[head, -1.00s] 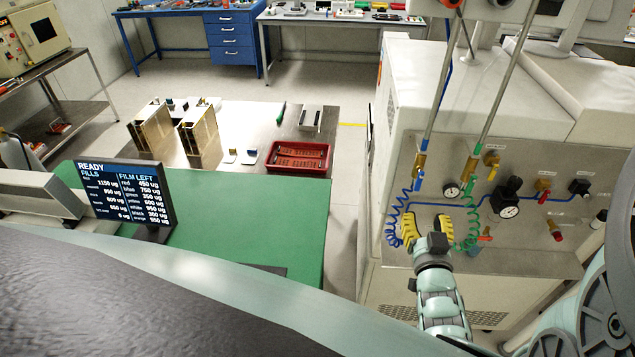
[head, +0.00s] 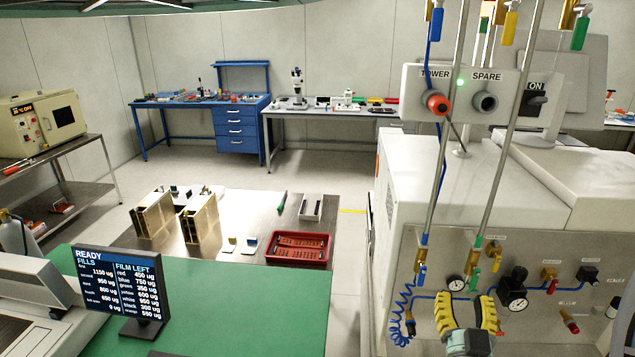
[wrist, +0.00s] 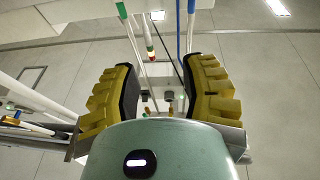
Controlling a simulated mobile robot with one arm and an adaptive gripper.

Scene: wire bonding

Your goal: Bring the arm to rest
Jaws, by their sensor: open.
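My gripper (head: 466,313) shows low at the right of the head view, in front of the machine's valve panel (head: 540,253). Its two yellow ridged fingers point up and stand apart with nothing between them. In the wrist view the gripper (wrist: 160,95) is also open and empty, with wall, rods and ceiling lights beyond it. Whether the fingers touch the hoses behind them cannot be told.
Two upright rods with a blue coiled hose (head: 403,305) stand by the panel. A TOWER/SPARE box (head: 460,90) hangs above. At left are a green mat (head: 240,310), a display (head: 118,290) and a red tray (head: 297,249). Grey floor lies behind.

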